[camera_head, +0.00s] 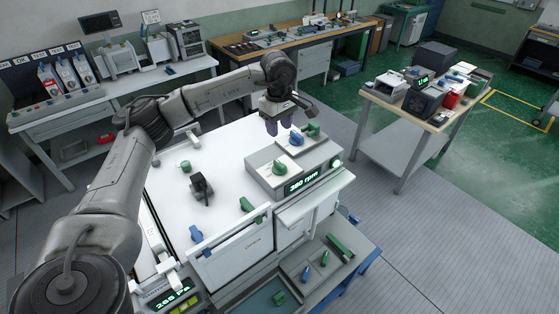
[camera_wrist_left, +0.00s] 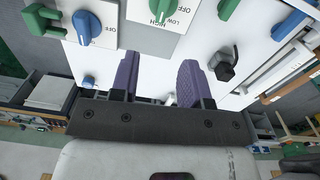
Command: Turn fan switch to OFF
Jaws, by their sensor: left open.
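The blue knob (camera_head: 296,139) sits on the raised grey control box of the white cabinet. In the left wrist view the blue knob (camera_wrist_left: 87,27) has an OFF label to its right; its exact setting is unclear. A green knob (camera_head: 280,168) on the same box shows beside HIGH and LOW labels in the left wrist view (camera_wrist_left: 166,8). The box's front display (camera_head: 302,185) is lit with an rpm reading. My left gripper (camera_head: 279,122) is open and empty, its purple fingers (camera_wrist_left: 160,62) above and behind the blue knob, apart from it. My right gripper is out of view.
A green handle (camera_head: 312,130) stands close behind the blue knob. A black knob (camera_head: 201,188) and other green and blue handles are on the white cabinet top (camera_head: 225,165). A cart (camera_head: 405,108) stands to the right.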

